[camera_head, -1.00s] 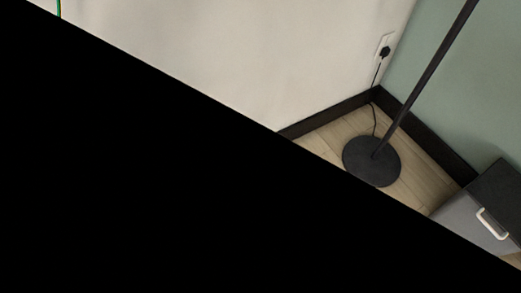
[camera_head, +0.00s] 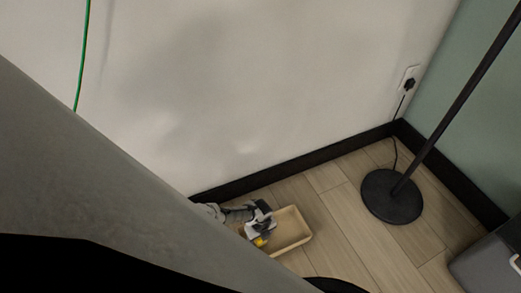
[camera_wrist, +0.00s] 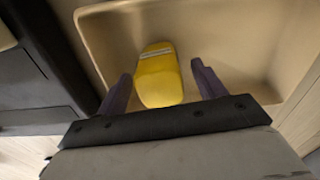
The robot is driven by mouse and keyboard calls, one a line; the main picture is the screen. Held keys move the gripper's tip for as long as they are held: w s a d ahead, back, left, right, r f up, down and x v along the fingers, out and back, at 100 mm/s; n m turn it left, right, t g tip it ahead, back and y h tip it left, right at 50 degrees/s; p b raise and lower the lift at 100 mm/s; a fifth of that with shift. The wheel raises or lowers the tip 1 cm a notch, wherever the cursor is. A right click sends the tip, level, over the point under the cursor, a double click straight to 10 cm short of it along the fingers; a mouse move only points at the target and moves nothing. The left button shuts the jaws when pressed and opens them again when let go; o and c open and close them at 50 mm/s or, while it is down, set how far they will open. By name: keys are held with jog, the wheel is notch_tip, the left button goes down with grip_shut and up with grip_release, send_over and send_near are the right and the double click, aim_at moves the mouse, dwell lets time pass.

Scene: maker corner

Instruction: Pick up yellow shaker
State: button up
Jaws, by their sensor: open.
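The yellow shaker (camera_wrist: 158,77) lies in a beige tray (camera_wrist: 232,24) in the wrist view. A pale band crosses it near its far end. My gripper (camera_wrist: 160,80) is open, with one dark finger on each side of the shaker; I cannot tell whether either touches it. In the head view my gripper (camera_head: 258,222) is over the left part of the tray (camera_head: 303,237), and a small yellow patch of the shaker (camera_head: 260,242) shows beneath it.
The tray is near a dark baseboard (camera_head: 300,160) and wall. A black floor lamp base (camera_head: 391,196) stands to the right, with a grey cabinet (camera_head: 490,262) at the lower right. A large grey surface (camera_head: 90,170) blocks the left. Wooden floor (camera_head: 345,215) is clear between tray and lamp.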

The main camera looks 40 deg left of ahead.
jog(key=shift+f, duration=0.4)
jog(key=shift+c, duration=0.3)
jog(key=c, duration=1)
jog(key=shift+c, duration=0.2)
